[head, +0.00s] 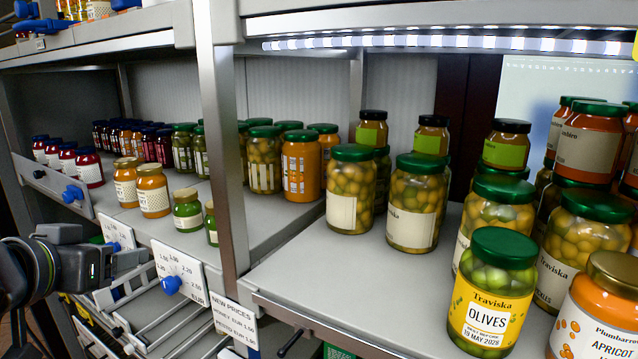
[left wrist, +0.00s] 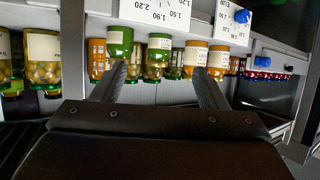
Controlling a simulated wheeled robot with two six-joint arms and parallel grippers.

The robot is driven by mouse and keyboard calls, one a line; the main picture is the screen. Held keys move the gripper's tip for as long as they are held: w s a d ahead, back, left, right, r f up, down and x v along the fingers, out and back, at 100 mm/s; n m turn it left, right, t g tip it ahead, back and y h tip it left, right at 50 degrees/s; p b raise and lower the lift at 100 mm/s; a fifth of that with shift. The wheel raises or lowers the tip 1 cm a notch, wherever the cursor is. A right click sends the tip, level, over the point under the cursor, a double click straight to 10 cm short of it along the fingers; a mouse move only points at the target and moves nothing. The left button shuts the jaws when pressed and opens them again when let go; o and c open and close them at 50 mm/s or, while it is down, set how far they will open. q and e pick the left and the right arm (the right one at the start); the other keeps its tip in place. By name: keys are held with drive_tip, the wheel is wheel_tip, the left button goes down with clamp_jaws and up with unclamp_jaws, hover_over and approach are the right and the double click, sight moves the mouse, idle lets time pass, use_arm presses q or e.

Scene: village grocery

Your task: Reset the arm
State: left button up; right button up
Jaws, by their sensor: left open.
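My left gripper (head: 138,268) comes in from the left in the head view, in front of the lower left shelf edge with its price cards. In the left wrist view its two fingers (left wrist: 163,76) stand wide apart with nothing between them. That view is upside down, and jars on the shelf show beyond the fingers. The gripper is apart from the jars. I do not make out my right gripper in either view.
The left shelf (head: 280,222) holds honey-coloured jars (head: 153,190), green-lidded jars and dark red jars (head: 89,167). A metal post (head: 222,150) divides it from the right shelf (head: 330,280), where an olives jar (head: 492,292) stands near the front. Price cards (head: 180,275) hang along the edge.

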use_arm(q)
wheel_tip(320, 180, down, 22)
drive_tip(key=s+g, duration=0.2)
drive_tip(key=g, duration=0.1)
drive_tip(key=s+a+f+n+g+y, duration=0.1)
drive_tip(key=s+f+g+y, duration=0.35)
drive_tip(key=s+f, duration=1.65)
wheel_tip(320, 180, down, 25)
drive_tip(key=s+a+g+h+b, duration=0.1)
drive_tip(key=a+g+h+b, duration=0.1)
drive_tip(key=g, duration=0.1)
drive_tip(key=s+d+f+g+b, duration=0.1)
drive_tip(key=s+f, duration=1.4)
drive_tip(key=f, duration=0.3)
drive_tip(key=shift+d+f, duration=0.15)
use_arm(e)
drive_tip(key=f, duration=0.3)
drive_tip(key=shift+w+f, duration=0.2)
drive_tip(key=shift+f, duration=0.05)
